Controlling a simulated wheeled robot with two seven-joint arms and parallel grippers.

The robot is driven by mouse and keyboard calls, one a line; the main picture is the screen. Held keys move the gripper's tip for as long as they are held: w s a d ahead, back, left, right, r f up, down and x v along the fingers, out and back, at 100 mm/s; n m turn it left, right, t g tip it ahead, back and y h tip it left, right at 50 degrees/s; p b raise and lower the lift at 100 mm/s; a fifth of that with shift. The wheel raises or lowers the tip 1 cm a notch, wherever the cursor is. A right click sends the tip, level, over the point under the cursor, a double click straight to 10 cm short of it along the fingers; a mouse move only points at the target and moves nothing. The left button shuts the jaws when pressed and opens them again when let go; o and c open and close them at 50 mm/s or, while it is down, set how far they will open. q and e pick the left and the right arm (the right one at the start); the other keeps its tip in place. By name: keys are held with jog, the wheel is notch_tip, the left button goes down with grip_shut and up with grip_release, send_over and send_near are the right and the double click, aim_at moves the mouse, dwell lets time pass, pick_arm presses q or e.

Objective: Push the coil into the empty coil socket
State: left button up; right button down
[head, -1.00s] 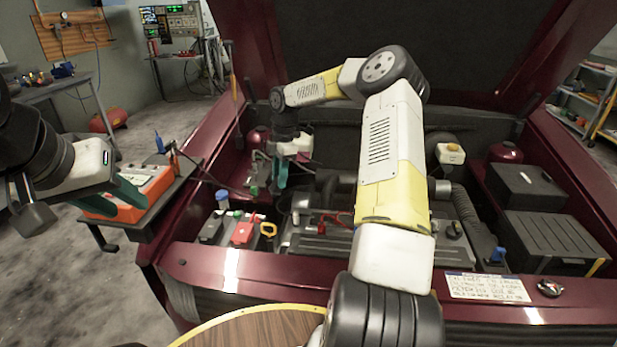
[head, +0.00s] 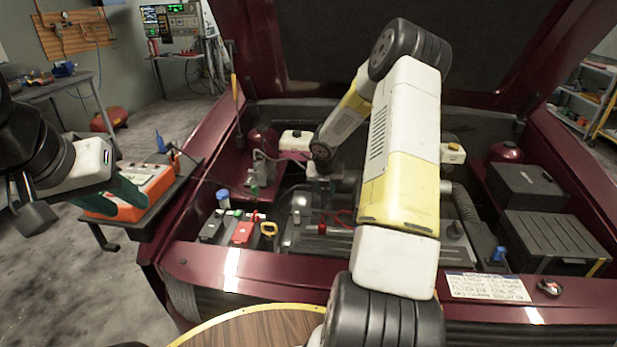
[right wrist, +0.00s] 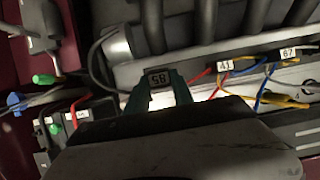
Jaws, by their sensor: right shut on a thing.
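My right gripper (right wrist: 158,86) shows in the right wrist view with its two teal fingers shut on a small dark block with a white number label, likely the coil (right wrist: 158,75). It is over the engine, beside a thick pipe. Labelled pieces with red, blue and yellow wires, 41 (right wrist: 224,66) and 67 (right wrist: 288,54), sit in a row to its right. I cannot make out the empty socket; the gripper body hides the area below. In the head view my right fingers cannot be made out. My left gripper (head: 122,197) is open and empty, left of the car.
The red car's front edge (head: 205,265) runs below the engine bay. A battery with a red cover (head: 243,233) is at the bay's left front. A black box (head: 555,240) fills the right side. An orange instrument (head: 140,190) lies on a side stand behind my left gripper.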

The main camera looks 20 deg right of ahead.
aim_at(325, 203)
jog(key=shift+f, duration=2.4)
jog(key=shift+f, duration=0.8)
dwell(0.6)
jog(key=c, duration=1)
grip_release()
jog(key=v, duration=0.8)
jog(key=shift+r, duration=0.15)
jog(key=s+a+r+m, duration=0.2)
jog(key=s+r+m, duration=0.4)
jog(key=r, duration=0.4)
jog(key=s+a+r+m, duration=0.2)
jog(key=s+r+m, duration=0.2)
jog(key=r+m, duration=0.5)
jog(key=s+a+r+m+y, duration=0.1)
jog(key=s+a+r+m, duration=0.2)
jog(key=s, duration=0.4)
jog(key=s+a+r+m+t+y, duration=0.1)
jog(key=s+a+r+m, duration=0.3)
jog(key=s+m, duration=0.3)
jog(key=s+a+r+m+t+y, duration=0.1)
jog(key=s+a+r+m+y, duration=0.1)
jog(key=s+a+r+m, duration=0.2)
jog(key=shift+s+a+m, duration=0.3)
jog(key=shift+s+a, duration=0.1)
jog(key=shift+s, duration=0.35)
jog(key=shift+s+a+m, duration=0.3)
jog(key=shift+s+a, duration=0.1)
jog(key=shift+s, duration=0.35)
